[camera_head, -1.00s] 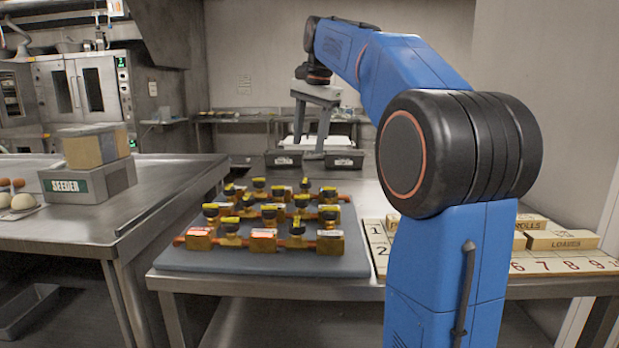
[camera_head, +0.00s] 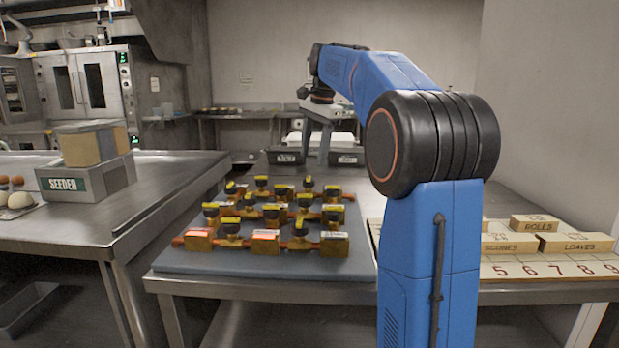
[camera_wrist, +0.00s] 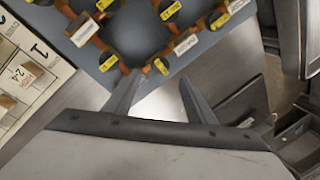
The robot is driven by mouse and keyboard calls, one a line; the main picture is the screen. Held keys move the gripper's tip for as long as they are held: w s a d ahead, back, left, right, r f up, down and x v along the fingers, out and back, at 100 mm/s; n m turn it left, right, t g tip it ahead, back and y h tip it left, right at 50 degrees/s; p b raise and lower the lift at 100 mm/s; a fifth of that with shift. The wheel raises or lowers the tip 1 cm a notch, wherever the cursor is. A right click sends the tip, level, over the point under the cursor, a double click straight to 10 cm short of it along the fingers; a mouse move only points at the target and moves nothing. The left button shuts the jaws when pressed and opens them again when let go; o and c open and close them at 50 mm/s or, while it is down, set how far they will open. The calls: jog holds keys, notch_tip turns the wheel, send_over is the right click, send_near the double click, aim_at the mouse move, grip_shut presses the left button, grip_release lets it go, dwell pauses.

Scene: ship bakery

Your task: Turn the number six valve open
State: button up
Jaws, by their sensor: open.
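Several brass valves with black knobs and yellow tags (camera_head: 265,222) stand in rows on a grey-blue board (camera_head: 200,263), joined by orange-brown pipes. The tags are too small to read in the head view, so I cannot tell which valve is number six. My gripper (camera_head: 315,152) is open and empty, pointing down beyond the far side of the board, clear of the valves. In the wrist view my gripper (camera_wrist: 160,82) has its fingers spread near the board's edge (camera_wrist: 163,79). A yellow-tagged valve (camera_wrist: 160,67) shows just ahead of the fingertips.
Two dark bins (camera_head: 347,156) stand behind the board. A pale numbered board (camera_head: 545,270) with labelled wooden blocks (camera_head: 575,242) lies to the right. A steel counter with a SEEDER box (camera_head: 65,185) is on the left.

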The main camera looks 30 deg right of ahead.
aim_at(309, 177)
jog(key=x, duration=0.8)
jog(key=shift+f, duration=0.35)
jog(key=c, duration=1)
